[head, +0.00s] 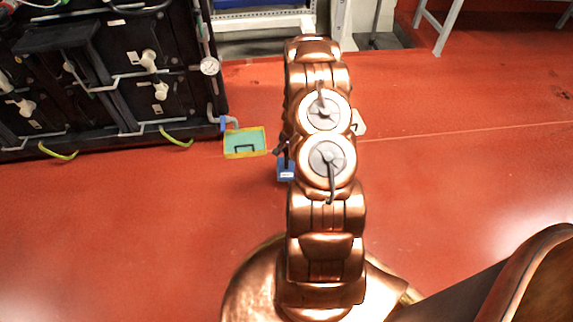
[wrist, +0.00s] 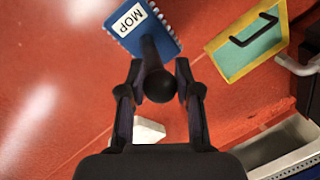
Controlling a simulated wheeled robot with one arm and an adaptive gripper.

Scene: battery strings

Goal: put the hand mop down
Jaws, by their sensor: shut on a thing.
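The hand mop has a blue block head with a white MOP label and a dark handle ending in a round black knob. In the wrist view the hand mop (wrist: 163,35) is at top centre, its knob between the fingers of my gripper (wrist: 158,82), which is shut on it. In the head view the hand mop (head: 286,173) shows just left of my copper arm, which hides most of the gripper. I cannot tell whether the mop head touches the floor.
A shallow teal tray with a yellow rim (head: 245,154) lies on the red floor left of the mop; it also shows in the wrist view (wrist: 262,50). A black battery rack (head: 110,85) with pipes stands at left. A white object (wrist: 149,130) is beyond the gripper. Floor at front left is clear.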

